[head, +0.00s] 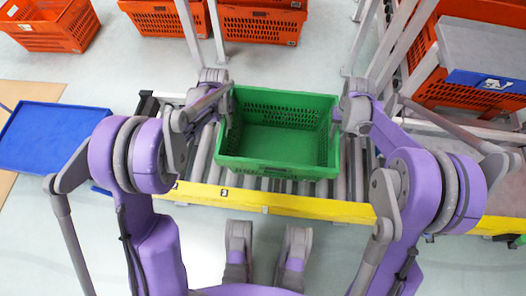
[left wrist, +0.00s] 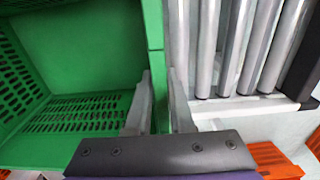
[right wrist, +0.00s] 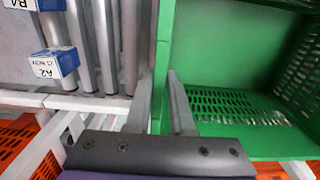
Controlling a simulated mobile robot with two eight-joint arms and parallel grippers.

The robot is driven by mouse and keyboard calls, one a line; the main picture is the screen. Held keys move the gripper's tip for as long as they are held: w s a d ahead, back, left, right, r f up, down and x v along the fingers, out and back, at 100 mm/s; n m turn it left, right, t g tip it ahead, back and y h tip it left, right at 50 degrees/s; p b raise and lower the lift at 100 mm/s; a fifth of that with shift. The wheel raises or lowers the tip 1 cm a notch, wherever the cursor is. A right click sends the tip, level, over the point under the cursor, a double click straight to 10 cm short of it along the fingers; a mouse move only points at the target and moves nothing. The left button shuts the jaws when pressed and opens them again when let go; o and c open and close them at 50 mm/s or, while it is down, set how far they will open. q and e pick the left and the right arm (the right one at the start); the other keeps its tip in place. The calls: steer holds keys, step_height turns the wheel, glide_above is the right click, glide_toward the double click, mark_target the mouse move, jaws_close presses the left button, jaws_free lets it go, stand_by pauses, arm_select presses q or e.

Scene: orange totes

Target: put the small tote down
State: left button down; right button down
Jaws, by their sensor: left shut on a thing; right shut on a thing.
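A green tote (head: 278,130), empty and open at the top, is over the grey roller conveyor (head: 357,170) in the middle of the head view. My left gripper (head: 226,115) is shut on its left wall; in the left wrist view the fingers (left wrist: 160,105) straddle the green wall (left wrist: 85,45). My right gripper (head: 338,117) is shut on its right wall; in the right wrist view the fingers (right wrist: 163,105) straddle the wall near the tote (right wrist: 215,50). The tote looks level. I cannot tell whether its bottom touches the rollers.
A yellow strip (head: 290,201) edges the conveyor's near side. Orange totes (head: 262,24) stand behind it, with more at the upper left (head: 50,28). A rack with orange totes (head: 470,80) is at the right. A blue tray (head: 45,135) is at the left. Bare rollers flank the green tote.

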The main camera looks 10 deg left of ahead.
arm_select(q)
steer(key=shift+f, duration=0.4)
arm_select(e)
steer(key=shift+f, duration=0.4)
arm_select(q)
steer(key=c, duration=0.8)
jaws_free()
arm_select(e)
steer(key=c, duration=0.8)
jaws_free()
arm_select(q)
step_height(320, 180, up, 12)
steer(key=shift+f, duration=0.1)
arm_select(e)
steer(key=shift+r, duration=0.1)
step_height(320, 180, up, 12)
steer(key=shift+f, duration=0.1)
